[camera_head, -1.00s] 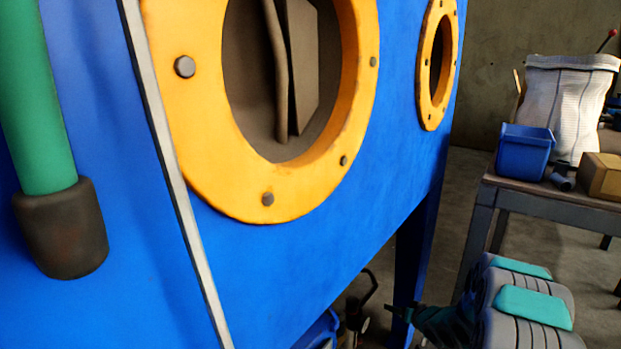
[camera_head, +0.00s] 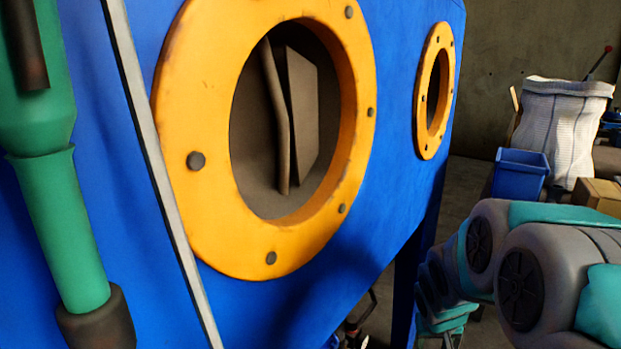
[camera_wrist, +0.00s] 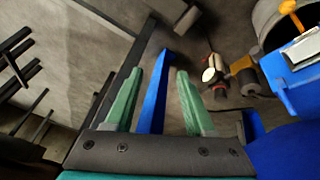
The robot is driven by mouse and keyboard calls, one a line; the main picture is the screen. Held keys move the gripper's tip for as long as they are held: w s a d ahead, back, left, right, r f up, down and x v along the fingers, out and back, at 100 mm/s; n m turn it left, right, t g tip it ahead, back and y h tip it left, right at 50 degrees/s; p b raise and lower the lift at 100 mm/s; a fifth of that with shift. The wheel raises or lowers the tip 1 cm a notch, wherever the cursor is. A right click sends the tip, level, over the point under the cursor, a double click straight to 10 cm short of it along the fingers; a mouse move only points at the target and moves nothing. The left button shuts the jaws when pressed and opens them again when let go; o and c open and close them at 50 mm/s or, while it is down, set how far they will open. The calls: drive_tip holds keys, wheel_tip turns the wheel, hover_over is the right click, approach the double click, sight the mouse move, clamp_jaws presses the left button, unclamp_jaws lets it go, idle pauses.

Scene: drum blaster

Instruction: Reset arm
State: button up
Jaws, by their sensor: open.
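My gripper (camera_wrist: 160,72) shows in the wrist view with its two green fingers apart and nothing held between them. A blue leg of the cabinet shows beyond the gap; I cannot tell how far away it is. In the head view my grey and teal arm (camera_head: 545,265) is bent at the lower right, in front of the work table. The fingertips are not visible there. The big blue blaster cabinet (camera_head: 400,200) fills the left and middle, with a large orange-yellow ring (camera_head: 190,215) around an opening and a smaller ring (camera_head: 427,135) to its right.
A green pipe (camera_head: 75,240) with a dark end hangs at the left. At the right stand a blue bin (camera_head: 520,173), a white sack (camera_head: 560,125) and a cardboard box (camera_head: 598,194). The wrist view shows grey floor and a blue container (camera_wrist: 295,85) at the right.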

drive_tip(key=s+a+r+g+p, duration=0.1)
drive_tip(key=s+a+r+g, duration=0.1)
drive_tip(key=s, duration=0.7)
drive_tip(key=s+a+r+n+g+y+p, duration=0.1)
drive_tip(key=s+a+r, duration=0.2)
drive_tip(key=s, duration=0.7)
drive_tip(key=s+a+r+g+y, duration=0.1)
drive_tip(key=s+a, duration=0.4)
drive_tip(key=s, duration=0.5)
wheel_tip(320, 180, up, 2)
drive_tip(key=shift+a+r+g+p, duration=0.15)
drive_tip(key=shift+a+g+p, duration=0.25)
drive_tip(key=shift+g, duration=0.4)
drive_tip(key=shift+s, duration=0.1)
